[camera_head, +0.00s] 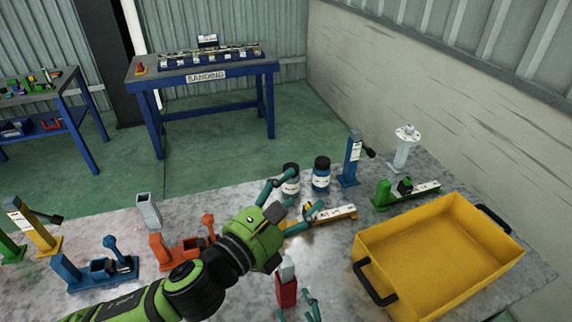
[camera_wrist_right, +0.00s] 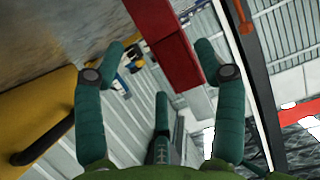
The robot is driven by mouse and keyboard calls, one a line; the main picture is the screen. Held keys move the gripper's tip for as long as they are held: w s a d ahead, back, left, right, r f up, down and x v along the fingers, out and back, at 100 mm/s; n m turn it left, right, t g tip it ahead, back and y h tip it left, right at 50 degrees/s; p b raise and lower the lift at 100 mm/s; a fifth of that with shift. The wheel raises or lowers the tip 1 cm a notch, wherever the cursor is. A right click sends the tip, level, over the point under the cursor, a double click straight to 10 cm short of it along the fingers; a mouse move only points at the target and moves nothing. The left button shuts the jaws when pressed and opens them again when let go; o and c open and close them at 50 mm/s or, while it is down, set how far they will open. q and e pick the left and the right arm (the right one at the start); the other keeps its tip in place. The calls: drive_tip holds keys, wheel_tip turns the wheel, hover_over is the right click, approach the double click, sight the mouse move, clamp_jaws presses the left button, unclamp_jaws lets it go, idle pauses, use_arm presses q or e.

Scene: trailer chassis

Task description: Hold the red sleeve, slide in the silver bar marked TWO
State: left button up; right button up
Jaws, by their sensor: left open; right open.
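The red sleeve (camera_head: 286,292) stands near the table's front, with a light silver-grey piece (camera_head: 288,268) sticking out of its top. No marking is readable on that piece. My right gripper (camera_head: 296,303) is open at the bottom edge, close to the sleeve and partly cut off. In the right wrist view the sleeve (camera_wrist_right: 172,45) runs between the spread fingers, with a grey end (camera_wrist_right: 201,103) beyond it; contact cannot be told. My left gripper (camera_head: 304,192) is open and empty, above the table beyond the sleeve.
A yellow bin (camera_head: 440,255) with black handles fills the right side. Near my left gripper are white-and-blue jars (camera_head: 321,174) and a yellow fixture (camera_head: 330,214). Orange (camera_head: 180,250) and blue (camera_head: 95,270) fixtures and a grey square tube (camera_head: 148,211) stand left.

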drive_tip(key=shift+s, duration=0.15)
drive_tip(key=o, duration=0.6)
drive_tip(key=shift+c, duration=0.2)
drive_tip(key=shift+r, duration=0.1)
drive_tip(key=v, duration=1.2)
